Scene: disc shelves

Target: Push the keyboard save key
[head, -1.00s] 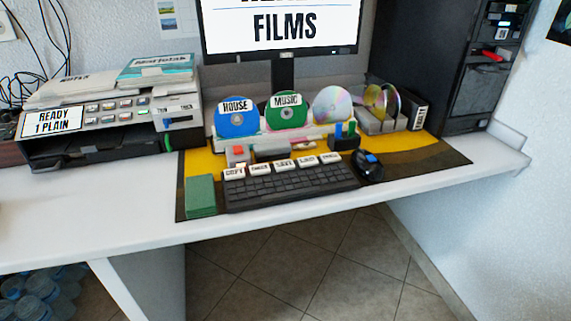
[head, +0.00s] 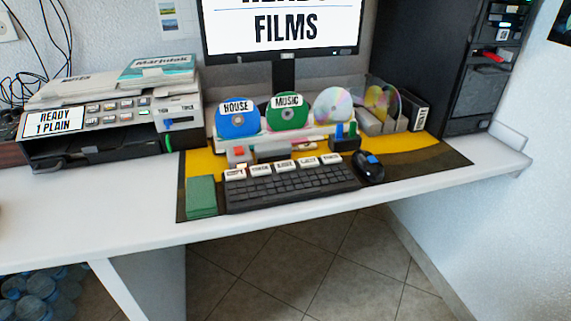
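The black keyboard (head: 290,188) lies on the yellow and dark mat near the front of the white desk. A row of several white labelled keys (head: 285,166) stands along its back edge. Their lettering is small and blurred now, so I cannot tell surely which one reads save. Neither of my grippers shows in the head view, and nothing touches the keyboard.
A black mouse (head: 369,167) is right of the keyboard and a green pad (head: 201,196) left. Behind are discs in a stand (head: 287,111) and the monitor (head: 282,30). A printer (head: 110,115) stands left, a black tower (head: 440,65) right.

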